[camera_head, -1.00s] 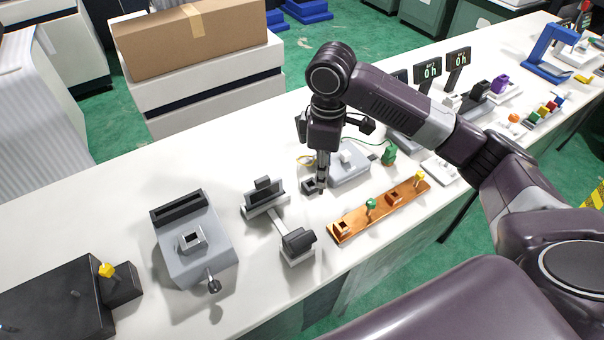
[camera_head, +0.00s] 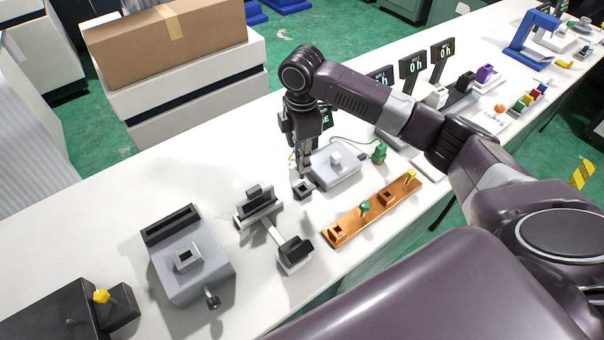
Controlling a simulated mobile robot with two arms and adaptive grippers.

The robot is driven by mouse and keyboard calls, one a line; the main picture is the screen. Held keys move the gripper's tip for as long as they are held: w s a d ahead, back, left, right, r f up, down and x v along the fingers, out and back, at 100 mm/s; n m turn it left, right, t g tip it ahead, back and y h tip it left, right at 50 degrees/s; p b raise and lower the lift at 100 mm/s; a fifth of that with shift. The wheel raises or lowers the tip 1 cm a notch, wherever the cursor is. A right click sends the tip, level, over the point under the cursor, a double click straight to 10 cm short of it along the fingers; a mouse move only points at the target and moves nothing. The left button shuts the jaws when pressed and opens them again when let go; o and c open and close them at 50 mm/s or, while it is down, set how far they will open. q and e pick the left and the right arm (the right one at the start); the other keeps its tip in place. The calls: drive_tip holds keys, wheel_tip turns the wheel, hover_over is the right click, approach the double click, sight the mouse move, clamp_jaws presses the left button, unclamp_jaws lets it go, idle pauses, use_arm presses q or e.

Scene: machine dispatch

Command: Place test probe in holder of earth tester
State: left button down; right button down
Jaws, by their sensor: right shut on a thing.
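The earth tester (camera_head: 336,164) appears to be the low grey box with a pale knob on top, in the middle of the bench. A small dark square holder (camera_head: 303,189) with an opening stands at its left front corner. My right gripper (camera_head: 304,170) points down just behind and above this holder. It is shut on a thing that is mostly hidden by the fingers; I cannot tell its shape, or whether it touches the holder. A green plug-like piece (camera_head: 379,153) stands right of the tester, with a green cable running to it. My left gripper is not in view.
In front lies an orange-brown board (camera_head: 370,208) with green and yellow knobs. Left are a grey and black stand (camera_head: 272,228), a grey slotted box (camera_head: 188,255) and a dark box (camera_head: 55,315). Display posts (camera_head: 411,68) stand to the right. The back left bench is clear.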

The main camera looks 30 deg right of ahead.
sight(302, 178)
wheel_tip(302, 178, down, 7)
drive_tip(key=shift+f+p, duration=0.2)
drive_tip(key=shift+p, duration=0.3)
drive_tip(key=c, duration=1.8)
unclamp_jaws()
drive_tip(key=shift+c, duration=0.2)
wheel_tip(302, 178, up, 12)
drive_tip(key=shift+r+b, duration=0.1)
drive_tip(key=shift+b, duration=0.9)
